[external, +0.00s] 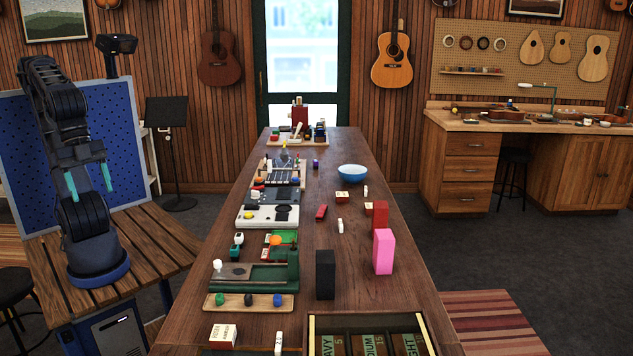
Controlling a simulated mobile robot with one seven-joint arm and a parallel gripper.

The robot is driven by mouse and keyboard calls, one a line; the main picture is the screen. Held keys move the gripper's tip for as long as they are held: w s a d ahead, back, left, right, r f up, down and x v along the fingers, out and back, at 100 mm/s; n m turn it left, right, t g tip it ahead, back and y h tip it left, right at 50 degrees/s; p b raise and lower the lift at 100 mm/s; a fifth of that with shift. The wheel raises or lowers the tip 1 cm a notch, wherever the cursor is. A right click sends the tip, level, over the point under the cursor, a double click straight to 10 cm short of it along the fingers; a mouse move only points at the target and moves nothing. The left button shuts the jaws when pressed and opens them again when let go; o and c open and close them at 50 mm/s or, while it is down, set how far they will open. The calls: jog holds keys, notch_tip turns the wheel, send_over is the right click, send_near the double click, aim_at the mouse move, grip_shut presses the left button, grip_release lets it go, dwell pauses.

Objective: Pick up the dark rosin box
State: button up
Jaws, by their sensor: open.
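My gripper (89,181) is at the left, above the slatted bench, with its two teal fingertips apart and nothing between them. It is well away from the long wooden table (345,255). A small cream box with dark red sides and tiny lettering (222,335) lies at the table's near left. A similar small cream and red box (341,196) lies farther back, below the blue bowl. The lettering is too small to read, so I cannot tell which is the dark rosin box.
A tall black block (325,274), a pink block (383,251) and a red block (380,215) stand on the table. A tray of small balls (265,301) and a divided box (424,333) are near the front. A blue bowl (354,173) sits farther back.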

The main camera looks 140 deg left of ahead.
aim_at(368, 205)
jog(key=shift+o, duration=0.3)
